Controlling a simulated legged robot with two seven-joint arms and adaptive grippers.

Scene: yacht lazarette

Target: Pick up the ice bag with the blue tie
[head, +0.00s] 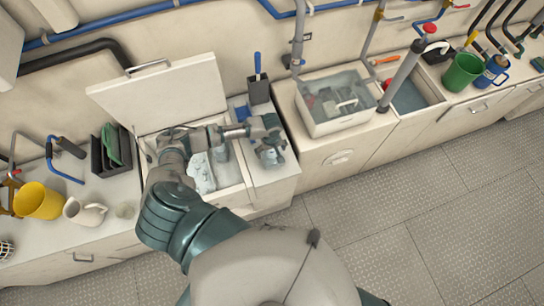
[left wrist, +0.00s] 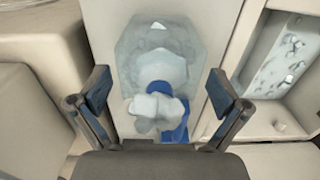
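The ice bag with the blue tie (left wrist: 160,65) is a clear, pale blue bag with a gathered top and a blue band around its neck. In the left wrist view it lies on a pale surface, with its tied neck toward my gripper. My left gripper (left wrist: 158,88) is open, one finger on each side of the bag, with visible gaps to it. In the head view the left gripper (head: 270,150) is over the counter right of the open icebox and largely hides the bag. My right gripper is not in view.
The icebox (head: 243,196) has its lid (head: 165,97) raised behind my arm, and pale icy contents (head: 201,174) inside. A dark holder with a blue handle (head: 258,88) stands behind the gripper. A clear-topped bin (head: 340,127) is to the right. A yellow bucket (head: 38,201) and jug (head: 84,212) stand left.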

